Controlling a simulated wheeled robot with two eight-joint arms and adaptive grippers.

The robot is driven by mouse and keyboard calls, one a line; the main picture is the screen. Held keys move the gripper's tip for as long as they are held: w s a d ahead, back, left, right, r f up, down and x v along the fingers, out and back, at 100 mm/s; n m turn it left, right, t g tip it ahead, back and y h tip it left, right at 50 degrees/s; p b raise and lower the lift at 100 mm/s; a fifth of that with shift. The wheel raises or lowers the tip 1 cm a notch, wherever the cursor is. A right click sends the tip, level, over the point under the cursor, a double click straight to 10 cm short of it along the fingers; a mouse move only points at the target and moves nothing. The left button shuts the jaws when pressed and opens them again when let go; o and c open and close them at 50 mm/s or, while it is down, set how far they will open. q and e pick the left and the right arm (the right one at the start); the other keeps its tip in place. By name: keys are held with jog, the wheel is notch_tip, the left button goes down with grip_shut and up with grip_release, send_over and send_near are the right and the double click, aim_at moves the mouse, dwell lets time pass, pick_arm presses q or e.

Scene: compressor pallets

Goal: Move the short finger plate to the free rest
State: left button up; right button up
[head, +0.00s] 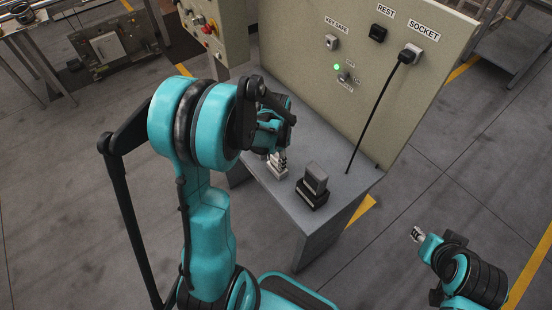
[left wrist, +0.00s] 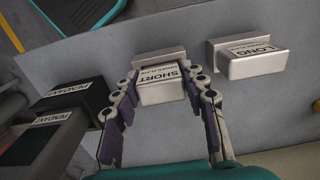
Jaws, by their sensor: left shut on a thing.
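The short finger plate (left wrist: 168,92) is a small white block with a dark-lettered SHORT label. In the left wrist view it sits between the two fingers of my left gripper (left wrist: 164,84), which is shut on it. A white base (left wrist: 158,56) shows right behind it; I cannot tell whether the plate still touches it. In the head view my left gripper (head: 280,158) is low over the bench, mostly hidden by my own arm. My right gripper (head: 417,235) is out at the right, away from the bench; its finger gap is too small to judge.
A white block labelled LONG (left wrist: 255,66) stands to the right in the wrist view. A dark pendant block (head: 316,177) sits in a black holder (head: 311,197) on the grey bench (head: 337,192). Behind is a panel (head: 290,40) with a cable (head: 377,108) hanging from its socket.

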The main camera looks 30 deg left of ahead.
aim_at(276, 158)
pick_arm(q)
jog(key=shift+f+b, duration=0.75)
jog(key=shift+f, duration=0.15)
jog(key=o, duration=1.4)
jog(key=shift+r, duration=0.1)
notch_tip(276, 158, up, 12)
jog(key=s+d+n+t+b, duration=0.1)
jog(key=s+d+t, duration=0.1)
jog(key=s+d, duration=0.1)
jog(key=s+d+n+t, duration=0.2)
jog(key=s+d, duration=0.2)
jog(key=s+d+n+t+b, duration=0.1)
jog(key=s+d+t, duration=0.2)
jog(key=shift+s+d+r+n+b, duration=0.3)
jog(key=shift+d+r, duration=0.1)
